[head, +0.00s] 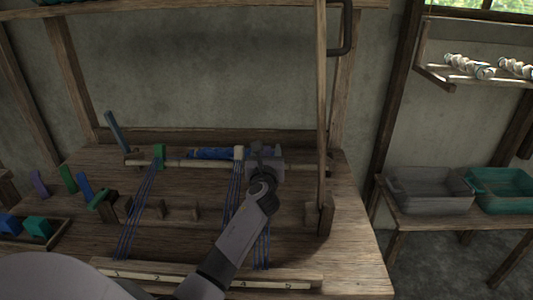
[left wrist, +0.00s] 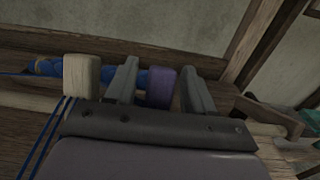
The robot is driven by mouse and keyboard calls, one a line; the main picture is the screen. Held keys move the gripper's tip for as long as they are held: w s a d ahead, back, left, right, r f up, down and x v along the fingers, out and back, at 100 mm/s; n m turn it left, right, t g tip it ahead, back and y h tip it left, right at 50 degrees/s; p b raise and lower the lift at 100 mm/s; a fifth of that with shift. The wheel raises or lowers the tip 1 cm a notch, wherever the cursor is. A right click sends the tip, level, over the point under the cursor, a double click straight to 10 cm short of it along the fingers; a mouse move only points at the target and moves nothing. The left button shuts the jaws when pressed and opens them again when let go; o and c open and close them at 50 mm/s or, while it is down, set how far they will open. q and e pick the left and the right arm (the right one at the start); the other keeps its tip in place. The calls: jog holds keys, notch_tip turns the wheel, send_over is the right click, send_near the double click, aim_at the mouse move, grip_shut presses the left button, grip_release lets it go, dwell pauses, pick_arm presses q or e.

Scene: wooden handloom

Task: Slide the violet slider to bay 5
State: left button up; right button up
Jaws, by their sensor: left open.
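The violet slider (left wrist: 160,88) shows in the left wrist view, between the two fingers of my left gripper (left wrist: 159,92). The fingers stand apart, one on each side of it, with gaps visible. In the head view my left gripper (head: 264,158) is over the right part of the loom's pale rail (head: 198,163) and hides the violet slider. A cream slider (head: 239,153) is just left of the gripper; it also shows in the left wrist view (left wrist: 80,76). A green slider (head: 159,154) sits farther left on the rail. I cannot make out bay 5. My right gripper is out of view.
Blue threads (head: 140,205) run from the sliders toward the front strip (head: 200,280). A wooden upright (head: 322,120) stands right of my gripper. A blue roll (head: 210,154) lies behind the rail. Coloured pieces stand at the left. Grey (head: 428,190) and teal bins stand at right.

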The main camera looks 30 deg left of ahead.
pick_arm(q)
grip_shut()
jog(key=w+d, duration=0.2)
jog(key=d, duration=0.1)
jog(key=w+d+b, duration=0.1)
jog(key=d, duration=0.1)
dwell(0.4)
grip_release()
jog(key=shift+a, duration=0.1)
jog(key=v, duration=0.7)
jog(key=shift+p, duration=0.4)
